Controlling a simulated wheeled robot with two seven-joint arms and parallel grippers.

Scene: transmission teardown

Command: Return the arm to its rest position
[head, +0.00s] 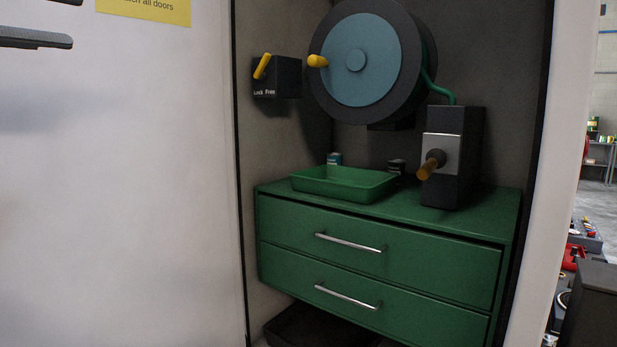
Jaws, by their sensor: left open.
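My left gripper (68,22) shows at the upper left edge, in front of the white wall panel. Two dark fingers stand apart, one at the top edge and one lower, with nothing visible between them. The rest of my left arm is out of the frame. My right gripper is not in view.
A recess holds a green drawer cabinet (375,280) with a green tray (345,185) and a black box with an orange-brown handle (430,165) on top. The white panel (120,200) fills the left.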

